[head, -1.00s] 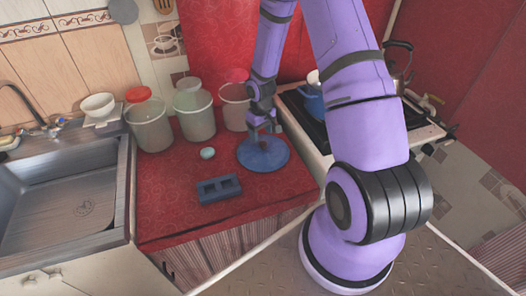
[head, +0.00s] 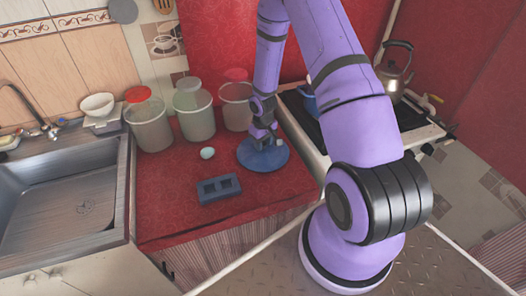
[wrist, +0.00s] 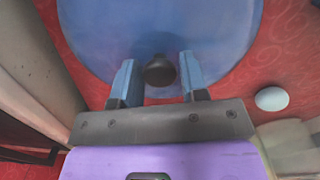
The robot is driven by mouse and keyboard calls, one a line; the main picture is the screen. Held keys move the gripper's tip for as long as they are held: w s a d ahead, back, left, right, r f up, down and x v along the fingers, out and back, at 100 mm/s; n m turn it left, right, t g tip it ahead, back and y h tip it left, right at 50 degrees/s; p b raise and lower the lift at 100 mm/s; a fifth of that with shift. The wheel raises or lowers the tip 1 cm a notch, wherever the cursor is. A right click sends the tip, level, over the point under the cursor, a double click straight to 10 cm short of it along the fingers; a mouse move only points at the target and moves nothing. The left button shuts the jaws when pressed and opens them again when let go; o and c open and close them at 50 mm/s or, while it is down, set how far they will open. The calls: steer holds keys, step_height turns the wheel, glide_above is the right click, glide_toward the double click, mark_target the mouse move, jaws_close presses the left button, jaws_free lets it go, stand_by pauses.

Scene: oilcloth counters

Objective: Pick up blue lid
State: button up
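The blue lid (head: 277,158) lies flat on the red counter, beside the stove. It fills the upper part of the wrist view (wrist: 215,40), where its dark round knob (wrist: 159,71) shows near the lower rim. My gripper (head: 263,142) is above the lid with its fingers pointing down. In the wrist view my gripper (wrist: 159,78) is open, with one blue finger on each side of the knob. A gap shows between the knob and each finger. I cannot tell how far down the fingertips reach beside the knob.
Several jars stand behind, one a clear jar (head: 237,106) close to my arm. A pale egg-like object (head: 207,153) and a blue-grey block with two holes (head: 219,188) lie left of the lid. The stove (head: 412,127) with a kettle (head: 395,66) is at right, the sink (head: 75,200) at left.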

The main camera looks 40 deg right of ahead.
steer(key=c, duration=0.5)
steer(key=shift+c, duration=0.3)
steer(key=shift+r, duration=0.15)
